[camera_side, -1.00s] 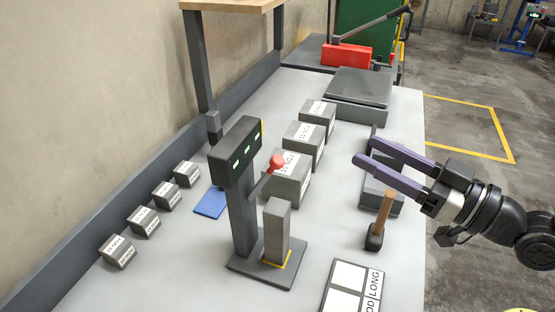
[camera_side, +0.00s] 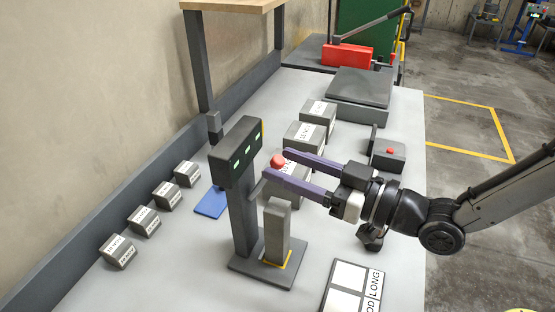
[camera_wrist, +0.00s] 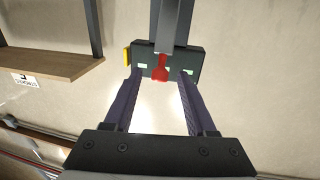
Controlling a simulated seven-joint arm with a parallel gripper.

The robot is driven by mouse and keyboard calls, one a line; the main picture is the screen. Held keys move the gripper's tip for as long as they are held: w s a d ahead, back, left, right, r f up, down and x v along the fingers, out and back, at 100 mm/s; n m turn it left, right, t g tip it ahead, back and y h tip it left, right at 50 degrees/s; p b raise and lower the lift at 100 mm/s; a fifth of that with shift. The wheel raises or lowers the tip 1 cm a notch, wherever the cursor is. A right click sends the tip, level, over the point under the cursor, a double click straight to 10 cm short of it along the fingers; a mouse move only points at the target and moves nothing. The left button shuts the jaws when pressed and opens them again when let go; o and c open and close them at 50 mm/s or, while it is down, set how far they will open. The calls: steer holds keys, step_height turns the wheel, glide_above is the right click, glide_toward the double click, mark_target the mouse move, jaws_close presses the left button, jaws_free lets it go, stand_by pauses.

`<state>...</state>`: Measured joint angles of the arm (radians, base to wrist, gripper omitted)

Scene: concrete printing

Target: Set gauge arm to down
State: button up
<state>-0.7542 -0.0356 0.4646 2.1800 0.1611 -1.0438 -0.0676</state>
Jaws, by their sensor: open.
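The gauge stand (camera_side: 243,200) is a dark post with a head (camera_side: 238,152) bearing several small green-white marks. Its gauge arm (camera_side: 264,181) slants up and out from the post to a red knob (camera_side: 277,161), above a shorter grey block (camera_side: 277,225). My gripper (camera_side: 274,166) is open, with its two purple fingers reaching left to the red knob. In the wrist view the red knob (camera_wrist: 160,68) lies between the open fingertips (camera_wrist: 159,73), in front of the dark head (camera_wrist: 190,62). Contact between fingers and knob cannot be told.
Labelled grey blocks (camera_side: 317,112) stand behind the gauge, partly hidden by my fingers. Small blocks (camera_side: 143,221) line the left side near a blue pad (camera_side: 211,203). A small box with a red button (camera_side: 389,153) is at right. A labelled board (camera_side: 345,290) lies in front.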

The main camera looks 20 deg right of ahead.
steer(key=shift+x, duration=1.25)
jaws_close()
stand_by(0.5)
